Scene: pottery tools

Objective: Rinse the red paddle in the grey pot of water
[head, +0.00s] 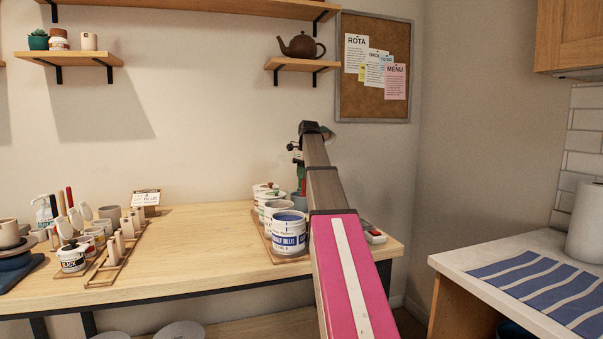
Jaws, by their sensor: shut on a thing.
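My arm reaches away over the right part of the table, and my gripper (298,160) is at its far end, mostly hidden behind the arm. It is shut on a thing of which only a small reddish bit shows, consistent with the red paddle. A grey-teal vessel (300,186) partly shows just below, behind the paint tubs; I cannot tell if it is the grey pot, or whether the held thing touches it. No water surface can be made out.
Paint tubs, the front one cobalt blue (289,233), stand in a tray left of my arm. The table's middle (200,245) is clear. A counter (470,265) stands right.

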